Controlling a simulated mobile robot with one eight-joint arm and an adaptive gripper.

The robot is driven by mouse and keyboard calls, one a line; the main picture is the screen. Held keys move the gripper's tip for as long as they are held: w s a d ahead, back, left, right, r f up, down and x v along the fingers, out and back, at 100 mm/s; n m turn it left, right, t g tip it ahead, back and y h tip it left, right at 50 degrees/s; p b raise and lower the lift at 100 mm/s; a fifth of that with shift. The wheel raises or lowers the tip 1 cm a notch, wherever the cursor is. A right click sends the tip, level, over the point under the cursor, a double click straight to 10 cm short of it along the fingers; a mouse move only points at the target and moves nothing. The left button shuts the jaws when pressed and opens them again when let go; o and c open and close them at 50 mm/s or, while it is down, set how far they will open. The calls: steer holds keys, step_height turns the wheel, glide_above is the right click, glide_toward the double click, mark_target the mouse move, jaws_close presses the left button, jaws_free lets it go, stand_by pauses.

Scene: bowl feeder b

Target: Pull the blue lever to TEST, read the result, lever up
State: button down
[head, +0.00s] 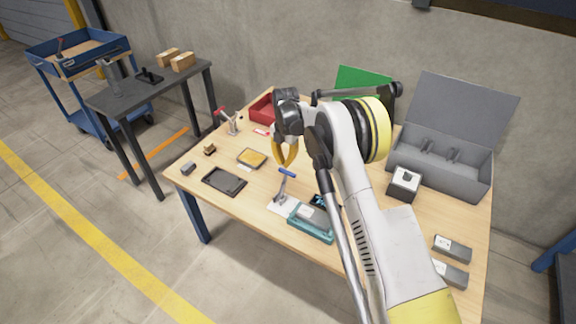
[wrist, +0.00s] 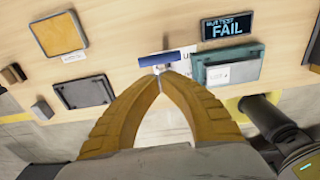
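The blue lever (head: 287,173) stands raised on its grey stem above a white base plate (head: 283,204) in the head view. Its blue handle also shows in the wrist view (wrist: 160,58), just beyond my fingertips. My gripper (head: 286,164) has yellow fingers whose tips meet; it is shut with nothing visible between them. It is just above the handle, and whether it touches it I cannot tell. A dark display (wrist: 226,26) reads FAIL under a small line that looks like UUT TEST. The teal test fixture (head: 312,231) holds a grey labelled part (wrist: 219,73).
The wooden table also holds a black tray (head: 224,182), a yellow-topped pad (head: 251,158), a red-handled clamp (head: 231,122), a red bin (head: 262,108) and a grey open box (head: 440,175). Small grey blocks lie at the right. A side table and blue cart stand left.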

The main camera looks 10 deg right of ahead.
steer(key=w+d+r+p, duration=0.2)
steer(key=w+d+r, duration=0.1)
steer(key=w, duration=0.3)
steer(key=shift+d, duration=0.65)
steer(key=shift+w, duration=0.1)
steer(key=s+d+r+m+t, duration=0.1)
steer(key=s+r+m, duration=0.35)
steer(key=r, duration=0.65)
steer(key=s+d+r+m+t, duration=0.1)
steer(key=s+r+m, duration=0.35)
steer(key=r, duration=0.65)
steer(key=s+d+r+m+t, duration=0.2)
steer(key=s+r+m, duration=0.6)
steer(key=s, duration=0.4)
steer(key=s+f+m+t, duration=0.1)
steer(key=s+m, duration=0.4)
steer(key=s, duration=0.7)
steer(key=s+d+f+m+t, duration=0.1)
steer(key=s+m, duration=0.5)
steer(key=s, duration=0.6)
step_height(320, 180, down, 2)
steer(key=shift+s+d+f+t, duration=0.1)
steer(key=shift+s+d+t, duration=0.15)
steer(key=shift+t, duration=0.55)
